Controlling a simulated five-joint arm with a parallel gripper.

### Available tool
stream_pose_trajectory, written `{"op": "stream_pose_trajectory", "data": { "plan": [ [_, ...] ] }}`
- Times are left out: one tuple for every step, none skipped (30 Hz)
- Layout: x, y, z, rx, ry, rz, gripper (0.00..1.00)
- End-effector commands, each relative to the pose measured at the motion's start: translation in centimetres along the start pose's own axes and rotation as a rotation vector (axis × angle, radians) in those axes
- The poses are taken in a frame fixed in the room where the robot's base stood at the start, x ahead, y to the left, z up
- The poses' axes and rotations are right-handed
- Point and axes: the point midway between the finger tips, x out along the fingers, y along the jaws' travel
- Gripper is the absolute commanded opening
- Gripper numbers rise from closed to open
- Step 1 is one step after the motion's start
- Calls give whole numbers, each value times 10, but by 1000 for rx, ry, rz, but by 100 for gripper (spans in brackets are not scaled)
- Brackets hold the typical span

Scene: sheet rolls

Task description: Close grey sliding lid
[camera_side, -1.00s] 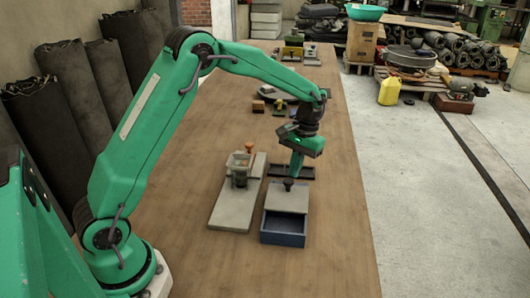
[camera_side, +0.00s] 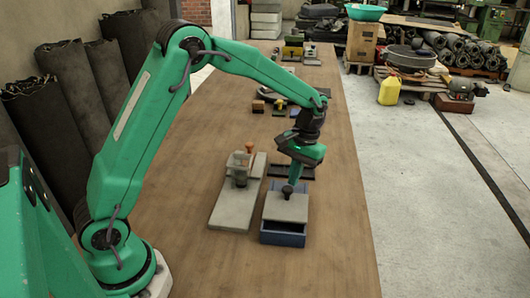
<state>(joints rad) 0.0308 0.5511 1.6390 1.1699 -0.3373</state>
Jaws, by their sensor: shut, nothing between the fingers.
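A blue box (camera_side: 283,239) stands on the wooden table with a grey sliding lid (camera_side: 286,207) over most of its top. A strip of the box's inside shows open at the near end. A dark knob (camera_side: 287,190) stands up from the lid's far part. My gripper (camera_side: 293,180) is shut with nothing in it, pointing down just behind the knob. It looks close to or touching the knob; I cannot tell which.
A grey board (camera_side: 232,212) with a clear container and an orange-topped item (camera_side: 248,149) lies left of the box. A dark tray (camera_side: 300,172) lies behind it. Small blocks stand farther back. The table is bare to the right and in front.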

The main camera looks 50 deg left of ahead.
Motion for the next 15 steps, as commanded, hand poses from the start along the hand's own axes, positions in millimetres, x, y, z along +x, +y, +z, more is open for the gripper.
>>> {"op": "stream_pose_trajectory", "data": {
  "plan": [
    [0, 0, -1, 0, 0, 0, 0],
    [0, 0, -2, -1, 0, 0, 0],
    [-1, 0, -3, -1, -1, 0, 0],
    [-1, 0, -5, -1, -1, 1, 0],
    [-2, 0, -6, -1, -1, 1, 0],
    [-3, 0, -8, -1, 0, 2, 0],
    [-4, 0, -10, -1, 0, 2, 0],
    [-4, -1, -12, -2, 0, 2, 0],
    [-6, -1, -15, -2, 0, 3, 0],
    [-6, -1, -18, -2, -1, 3, 0],
    [-7, -1, -20, -2, -1, 3, 0],
    [-9, -1, -24, -1, 0, 4, 0],
    [-10, -1, -26, -1, -1, 4, 0],
    [-11, -1, -29, -1, -1, 5, 0],
    [-12, -1, -32, -1, -2, 5, 0]
  ]
}}
